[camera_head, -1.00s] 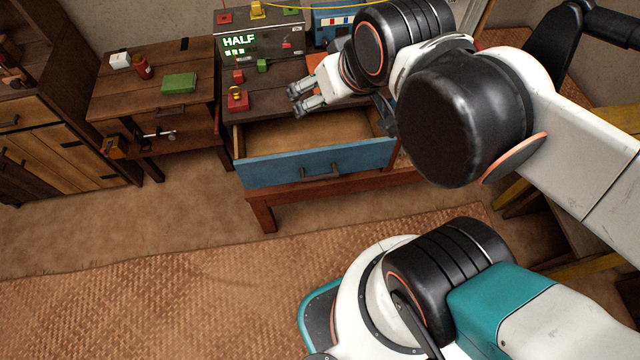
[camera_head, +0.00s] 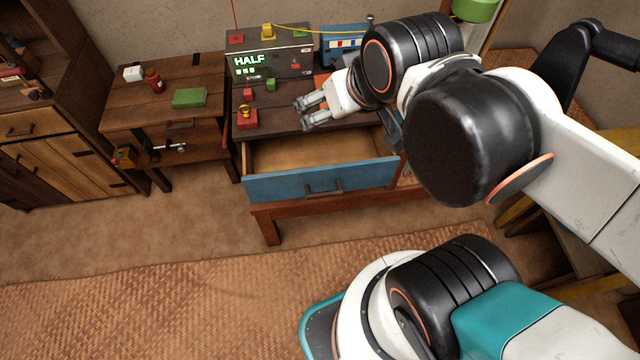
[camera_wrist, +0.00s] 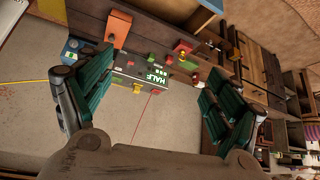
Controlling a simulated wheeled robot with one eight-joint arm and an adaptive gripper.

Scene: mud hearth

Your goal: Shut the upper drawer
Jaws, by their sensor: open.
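The drawer with a blue front (camera_head: 290,186) is pulled out of the dark wooden desk (camera_head: 345,120) in the head view. Its dark handle (camera_head: 323,188) is at the middle of the front, and the inside looks empty. My gripper (camera_head: 303,112) is above the desk top, behind the open drawer's front, pointing left and touching nothing that I can see. In the wrist view its two green-padded fingers (camera_wrist: 155,95) are wide apart with nothing between them. The right end of the drawer is partly hidden by my arm.
A grey box reading HALF (camera_head: 275,65) stands at the back of the desk. A red block (camera_head: 247,119) and a green block (camera_head: 271,84) lie near my gripper. A side table (camera_head: 130,100) with a green book (camera_head: 189,98) stands left. The floor before the drawer is clear.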

